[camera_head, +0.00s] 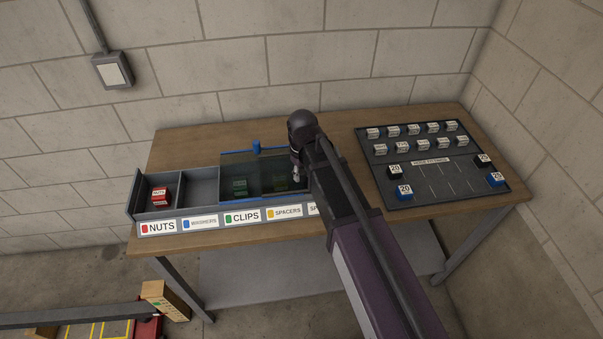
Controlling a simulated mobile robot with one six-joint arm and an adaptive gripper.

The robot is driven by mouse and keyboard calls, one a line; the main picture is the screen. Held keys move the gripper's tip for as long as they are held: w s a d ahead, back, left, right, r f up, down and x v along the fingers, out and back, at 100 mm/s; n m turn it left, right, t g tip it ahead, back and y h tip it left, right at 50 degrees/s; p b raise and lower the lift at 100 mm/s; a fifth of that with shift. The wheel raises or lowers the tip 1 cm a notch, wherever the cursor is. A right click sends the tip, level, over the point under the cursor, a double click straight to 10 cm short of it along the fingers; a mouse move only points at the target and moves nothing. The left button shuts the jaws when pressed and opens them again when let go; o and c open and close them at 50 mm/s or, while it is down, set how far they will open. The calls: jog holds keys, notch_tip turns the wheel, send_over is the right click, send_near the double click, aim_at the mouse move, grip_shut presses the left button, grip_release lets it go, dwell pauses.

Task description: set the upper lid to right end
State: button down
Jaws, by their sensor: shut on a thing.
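A grey compartment box (134,196) stands on the left part of the bench. A dark see-through lid with blue edging (262,168) covers its middle compartments; the two left compartments are uncovered. A blue knob (256,146) stands at the lid's back edge. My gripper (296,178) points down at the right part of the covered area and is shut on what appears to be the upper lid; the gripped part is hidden. I cannot clearly separate upper and lower lids. My arm hides the box's right end.
A red nuts block (160,195) lies in the leftmost compartment, and green blocks (240,187) show under the lid. Labels (243,217) run along the front. A dark board (430,175) with small blocks stands to the right. A wall rises behind the bench (225,140).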

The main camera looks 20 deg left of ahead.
jog(key=shift+w+d, duration=0.2)
jog(key=shift+w, duration=0.1)
jog(key=shift+c, duration=2)
grip_release()
jog(key=shift+w+d, duration=0.1)
jog(key=shift+s+a+r, duration=0.15)
jog(key=shift+s+a, duration=0.05)
jog(key=shift+s, duration=0.05)
